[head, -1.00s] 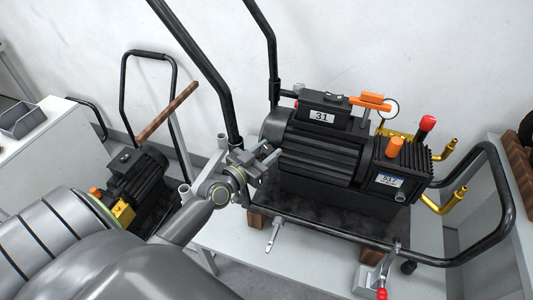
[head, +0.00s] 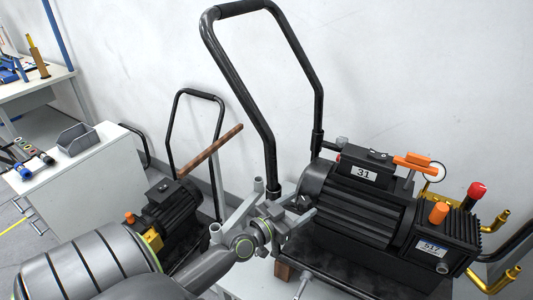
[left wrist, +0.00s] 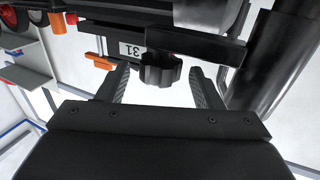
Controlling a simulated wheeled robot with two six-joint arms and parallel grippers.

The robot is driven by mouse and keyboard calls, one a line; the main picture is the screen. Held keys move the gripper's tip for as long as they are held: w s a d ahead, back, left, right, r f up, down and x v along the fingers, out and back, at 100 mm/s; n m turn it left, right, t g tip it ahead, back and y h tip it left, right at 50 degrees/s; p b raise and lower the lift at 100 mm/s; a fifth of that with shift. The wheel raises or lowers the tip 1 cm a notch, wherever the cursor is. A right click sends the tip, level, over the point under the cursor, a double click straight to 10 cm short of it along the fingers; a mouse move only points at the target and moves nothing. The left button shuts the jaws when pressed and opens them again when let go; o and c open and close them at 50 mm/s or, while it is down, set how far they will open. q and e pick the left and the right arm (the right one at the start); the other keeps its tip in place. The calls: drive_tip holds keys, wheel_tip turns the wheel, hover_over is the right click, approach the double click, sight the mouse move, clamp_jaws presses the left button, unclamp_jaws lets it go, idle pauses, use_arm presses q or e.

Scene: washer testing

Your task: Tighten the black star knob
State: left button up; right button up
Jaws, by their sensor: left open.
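The black star knob (left wrist: 160,70) shows in the left wrist view, dark and lobed, below a black bar. My left gripper (head: 303,204) is open beside the handle base of the black pump (head: 350,210) in the head view. In the left wrist view its two ribbed fingers stand on either side of the knob, with a gap to each side. In the head view the knob is too small and covered to make out clearly. My right gripper is not in view.
The pump's black tube handle (head: 252,110) rises close to my left gripper. Orange handle (head: 415,164), red cap (head: 477,190) and brass fittings (head: 495,222) are on the pump's right. A second, smaller pump (head: 167,212) stands to the left.

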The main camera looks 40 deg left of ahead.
use_arm(q)
drive_tip(key=s+a+b, duration=0.2)
drive_tip(key=s+b, duration=0.1)
drive_tip(key=s, duration=1.2)
drive_tip(key=shift+w, duration=0.1)
